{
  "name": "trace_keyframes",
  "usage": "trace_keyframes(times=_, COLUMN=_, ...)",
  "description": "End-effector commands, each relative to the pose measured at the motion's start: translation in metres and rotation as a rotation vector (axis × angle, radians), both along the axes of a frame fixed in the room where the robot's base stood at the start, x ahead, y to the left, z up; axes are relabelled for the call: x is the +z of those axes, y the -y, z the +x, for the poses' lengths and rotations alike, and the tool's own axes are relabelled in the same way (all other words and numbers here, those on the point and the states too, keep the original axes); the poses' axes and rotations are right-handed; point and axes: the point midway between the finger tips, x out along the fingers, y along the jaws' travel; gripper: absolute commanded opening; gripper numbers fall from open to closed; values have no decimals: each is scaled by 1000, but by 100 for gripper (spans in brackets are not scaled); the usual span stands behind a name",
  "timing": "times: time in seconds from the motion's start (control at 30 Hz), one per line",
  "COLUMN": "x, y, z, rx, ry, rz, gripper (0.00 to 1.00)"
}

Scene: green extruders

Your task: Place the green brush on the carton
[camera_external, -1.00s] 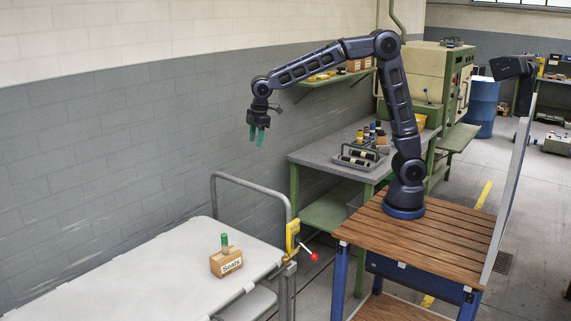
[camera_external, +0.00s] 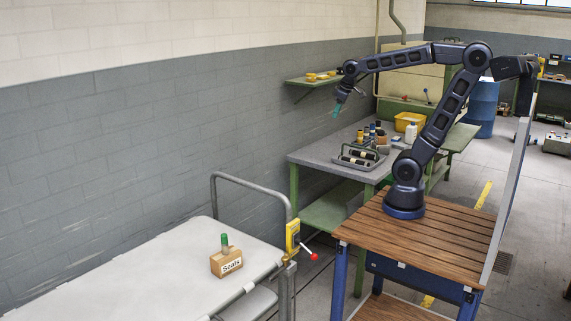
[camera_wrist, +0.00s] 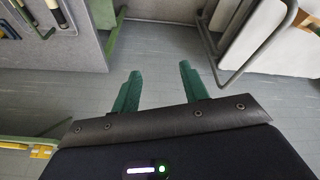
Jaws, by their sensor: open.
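The carton (camera_external: 218,265) is a small brown box with a white label, on the white top of the cart at the lower left. The green brush (camera_external: 224,240) stands upright on top of the carton, with its green end up. My gripper (camera_external: 336,110) is high up, beyond the cart and near the wall, far from both. In the wrist view my gripper (camera_wrist: 160,72) shows two green fingers spread apart with nothing between them.
The cart's pale top (camera_external: 130,275) is otherwise clear, with a grey rail (camera_external: 250,184) at its far end. A grey workbench (camera_external: 325,150) holds a tray (camera_external: 360,158), bottles and a yellow bin (camera_external: 408,122). A green shelf (camera_external: 318,82) hangs on the wall.

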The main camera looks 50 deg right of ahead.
Motion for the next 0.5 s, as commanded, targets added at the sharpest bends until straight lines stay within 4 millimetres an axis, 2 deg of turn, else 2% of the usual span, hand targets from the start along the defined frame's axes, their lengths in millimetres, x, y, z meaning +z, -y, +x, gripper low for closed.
trace_keyframes(times=0.1, x=-9, y=28, z=-32, rx=-106, ry=24, rz=25, gripper=44)
trace_keyframes(times=0.23, x=-21, y=49, z=-63, rx=-205, ry=45, rz=51, gripper=44)
trace_keyframes(times=0.4, x=-34, y=64, z=-88, rx=-290, ry=62, rz=73, gripper=44)
trace_keyframes(times=0.5, x=-38, y=67, z=-95, rx=-314, ry=66, rz=80, gripper=44)
